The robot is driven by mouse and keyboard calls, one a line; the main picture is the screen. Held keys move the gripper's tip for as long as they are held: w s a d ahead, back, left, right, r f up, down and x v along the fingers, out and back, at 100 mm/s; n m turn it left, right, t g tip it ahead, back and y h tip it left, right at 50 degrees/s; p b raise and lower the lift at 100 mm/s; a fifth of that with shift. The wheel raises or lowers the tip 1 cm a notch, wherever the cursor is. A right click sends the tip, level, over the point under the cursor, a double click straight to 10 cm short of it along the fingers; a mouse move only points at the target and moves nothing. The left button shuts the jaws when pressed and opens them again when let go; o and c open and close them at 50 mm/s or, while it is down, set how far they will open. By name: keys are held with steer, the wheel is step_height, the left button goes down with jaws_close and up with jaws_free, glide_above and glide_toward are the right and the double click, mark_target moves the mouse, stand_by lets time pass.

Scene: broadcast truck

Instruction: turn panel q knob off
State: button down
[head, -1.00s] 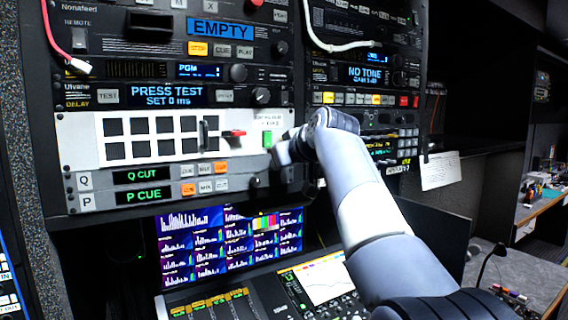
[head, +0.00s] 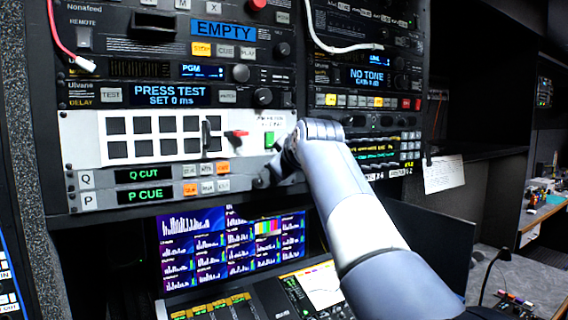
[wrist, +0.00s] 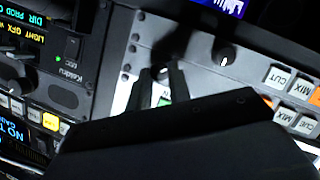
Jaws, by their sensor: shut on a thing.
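Panel Q (head: 88,179) is the upper of two narrow strips, with a green "Q CUT" display (head: 143,174) and small buttons, one lit orange (head: 222,167). My gripper (head: 273,170) is at the strip's right end and covers its knob in the head view. In the wrist view my gripper (wrist: 164,82) has its two dark fingers close around a dark knob (wrist: 162,70), apparently the panel Q knob.
The "P CUE" strip (head: 145,195) lies just below. A white panel with black squares, a red lever (head: 237,134) and a green button (head: 269,138) is just above. Monitors (head: 235,245) and a console sit below. A white cable (head: 335,42) hangs above right.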

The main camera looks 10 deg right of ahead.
steer(key=shift+f, duration=0.15)
steer(key=c, duration=1.3)
jaws_free()
steer(key=b+v, duration=0.2)
steer(key=v, duration=0.8)
steer(key=shift+s+b, duration=0.3)
steer(key=shift+s, duration=0.1)
steer(key=shift+w, duration=0.15)
steer(key=p+x, duration=0.2)
steer(key=x, duration=0.8)
steer(key=shift+w+p, duration=0.25)
steer(key=shift+p, duration=0.1)
steer(key=shift+s, duration=0.1)
